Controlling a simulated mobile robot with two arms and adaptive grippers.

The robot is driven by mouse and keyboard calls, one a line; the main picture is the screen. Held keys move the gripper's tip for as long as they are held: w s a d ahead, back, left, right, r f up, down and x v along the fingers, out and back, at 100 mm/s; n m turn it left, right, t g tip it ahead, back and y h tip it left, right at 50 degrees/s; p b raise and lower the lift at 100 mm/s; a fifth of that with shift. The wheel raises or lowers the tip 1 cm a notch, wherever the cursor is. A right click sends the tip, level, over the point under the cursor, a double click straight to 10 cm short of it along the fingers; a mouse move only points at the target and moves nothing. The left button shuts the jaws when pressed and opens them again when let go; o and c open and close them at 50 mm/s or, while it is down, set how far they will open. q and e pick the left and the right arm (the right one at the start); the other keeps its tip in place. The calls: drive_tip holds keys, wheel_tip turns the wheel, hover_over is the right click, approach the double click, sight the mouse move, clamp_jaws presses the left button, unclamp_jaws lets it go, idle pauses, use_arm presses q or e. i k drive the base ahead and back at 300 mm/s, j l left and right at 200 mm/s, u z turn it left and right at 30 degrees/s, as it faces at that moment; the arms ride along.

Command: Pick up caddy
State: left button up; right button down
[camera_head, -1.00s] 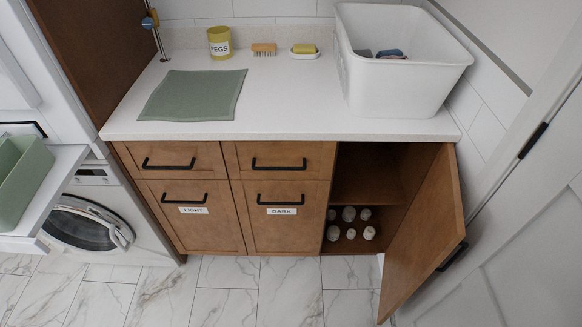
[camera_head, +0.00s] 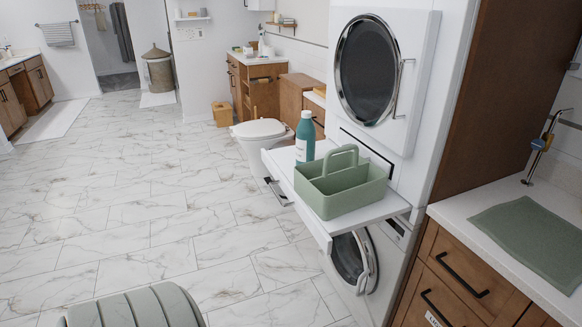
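The caddy (camera_head: 345,197) is a sage-green open box with compartments and an arched handle (camera_head: 340,160). It stands upright on a white pull-out shelf (camera_head: 374,215) between the stacked washer and dryer, right of centre in the head view. A teal bottle (camera_head: 305,138) with a white label stands on the same shelf, behind and left of the caddy. Neither of my grippers is in view.
The dryer (camera_head: 380,65) rises behind the shelf, and the washer (camera_head: 355,262) is below. A toilet (camera_head: 260,140) stands beyond the shelf. A counter with a green mat (camera_head: 530,240) is at right. The marble floor (camera_head: 150,210) at left is clear.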

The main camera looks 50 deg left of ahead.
sight(335, 187)
drive_tip(key=u, duration=1.35)
